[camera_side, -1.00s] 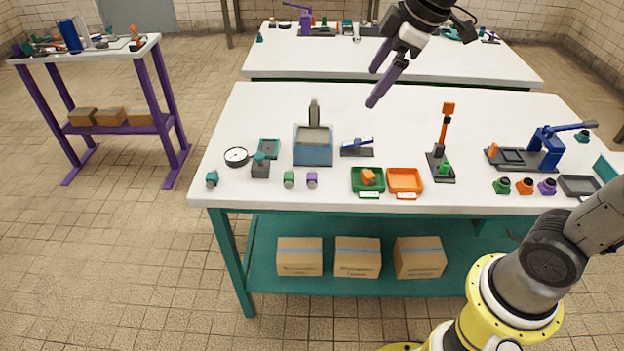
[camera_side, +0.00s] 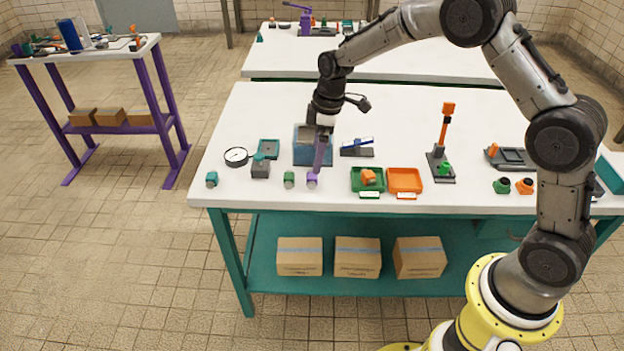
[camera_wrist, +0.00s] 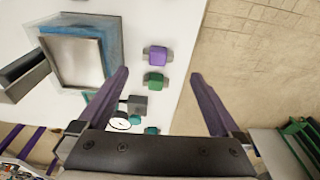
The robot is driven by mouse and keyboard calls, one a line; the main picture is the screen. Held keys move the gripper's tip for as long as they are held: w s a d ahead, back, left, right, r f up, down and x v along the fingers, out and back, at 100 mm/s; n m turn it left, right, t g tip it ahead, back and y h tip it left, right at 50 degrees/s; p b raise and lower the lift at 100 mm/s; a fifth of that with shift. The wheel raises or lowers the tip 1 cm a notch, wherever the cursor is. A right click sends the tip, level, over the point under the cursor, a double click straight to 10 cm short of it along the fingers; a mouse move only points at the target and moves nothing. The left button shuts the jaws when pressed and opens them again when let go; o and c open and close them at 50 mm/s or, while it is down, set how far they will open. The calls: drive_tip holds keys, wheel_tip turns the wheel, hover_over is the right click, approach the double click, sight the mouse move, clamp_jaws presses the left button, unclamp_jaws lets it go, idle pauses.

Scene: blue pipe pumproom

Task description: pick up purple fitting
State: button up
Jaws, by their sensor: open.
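The purple fitting (camera_side: 312,180) stands on the white table near its front edge, just right of a green fitting (camera_side: 289,179). My gripper (camera_side: 318,168) points down over the purple fitting, its purple fingers partly in front of the area just behind it. In the wrist view the purple fitting (camera_wrist: 157,56) and the green fitting (camera_wrist: 155,82) lie ahead of my gripper (camera_wrist: 158,76), whose fingers are spread wide. Nothing is between the fingers in a grip. The exact height above the fitting is hard to tell.
A blue-grey box (camera_side: 312,154) stands just behind the fitting. A green tray (camera_side: 368,187) and an orange tray (camera_side: 405,181) are to the right. A grey block (camera_side: 261,168) and a round gauge (camera_side: 236,156) are to the left. The table's front edge is close.

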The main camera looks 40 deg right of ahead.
sight(312, 175)
drive_tip(key=shift+w+a+f, duration=0.1)
drive_tip(key=shift+w+f, duration=0.1)
drive_tip(key=shift+f, duration=1.05)
drive_tip(key=shift+w+a+f, duration=0.1)
drive_tip(key=shift+w+f, duration=0.1)
drive_tip(key=shift+f, duration=1.1)
drive_tip(key=shift+w+a+f, duration=0.1)
drive_tip(key=shift+w+f, duration=0.1)
drive_tip(key=shift+f, duration=1.05)
drive_tip(key=c, duration=1.5)
drive_tip(key=shift+r, duration=0.1)
